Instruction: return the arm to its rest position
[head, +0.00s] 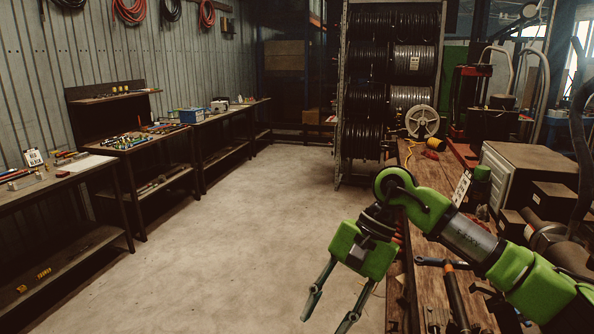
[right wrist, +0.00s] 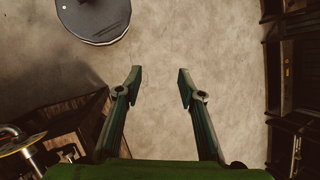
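My right arm (head: 470,241), green and grey, comes in from the right of the head view and reaches over the wooden workbench. My right gripper (head: 329,314) hangs past the bench's left edge, over the concrete floor. Its two fingers point down and are spread apart with nothing between them. The right wrist view also shows the right gripper (right wrist: 160,83) open and empty, with bare floor beyond the fingertips. My left arm and left gripper are not in view.
The wooden workbench (head: 424,176) runs along the right, with tools and a grey box (head: 525,172) on it. A rack of hose reels (head: 368,97) stands at the back. Dark tables (head: 125,150) line the left wall. The floor (head: 240,240) between is clear.

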